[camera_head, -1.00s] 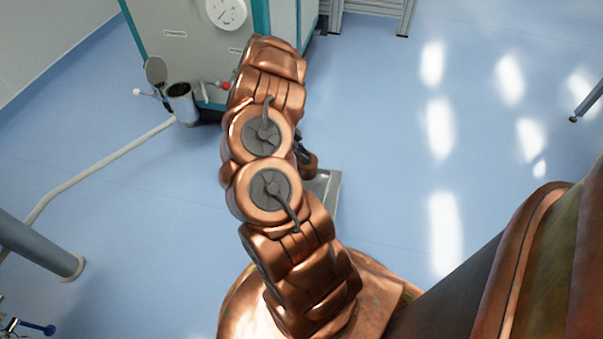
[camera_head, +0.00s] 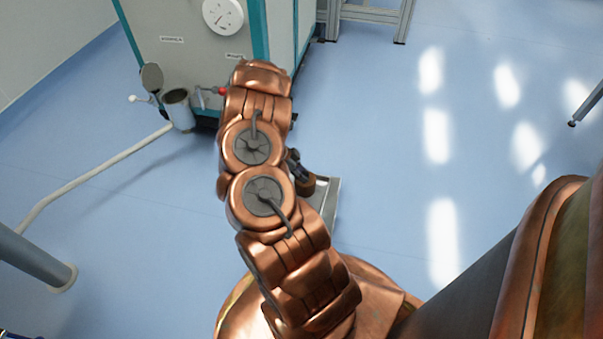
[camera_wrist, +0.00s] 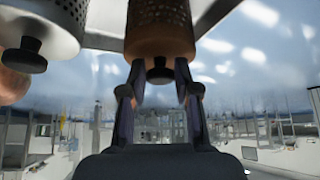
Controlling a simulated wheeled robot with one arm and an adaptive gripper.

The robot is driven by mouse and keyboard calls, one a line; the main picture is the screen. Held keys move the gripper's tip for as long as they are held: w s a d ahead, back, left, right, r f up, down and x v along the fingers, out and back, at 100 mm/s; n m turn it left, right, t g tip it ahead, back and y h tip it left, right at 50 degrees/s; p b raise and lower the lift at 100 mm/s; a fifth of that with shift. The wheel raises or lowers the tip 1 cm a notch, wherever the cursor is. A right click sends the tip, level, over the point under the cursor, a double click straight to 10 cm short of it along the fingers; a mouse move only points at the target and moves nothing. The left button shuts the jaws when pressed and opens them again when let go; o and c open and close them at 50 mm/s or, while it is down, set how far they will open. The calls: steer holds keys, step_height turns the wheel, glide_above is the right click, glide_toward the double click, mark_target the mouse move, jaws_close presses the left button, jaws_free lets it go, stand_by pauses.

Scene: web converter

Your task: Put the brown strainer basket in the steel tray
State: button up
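The brown strainer basket (camera_wrist: 160,32) fills the top middle of the wrist view, with perforated sides, a copper-brown base and a dark knob. My gripper (camera_wrist: 159,75) has one finger on each side of that knob, tips against the basket. The basket appears held, though the exact contact is hard to see. In the head view the basket (camera_head: 307,185) shows beside my arm, over or just left of the steel tray (camera_head: 331,199). My arm hides most of the tray, and whether the basket touches it cannot be told.
In the wrist view a grey perforated strainer (camera_wrist: 52,22) with a dark knob is close on the left. A grey machine (camera_head: 190,60) with a metal cup (camera_head: 178,109) stands beyond my arm. A white hose (camera_head: 95,178) crosses the floor.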

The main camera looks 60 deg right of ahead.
steer(key=o, duration=0.4)
steer(key=shift+c, duration=0.2)
steer(key=shift+r, duration=0.1)
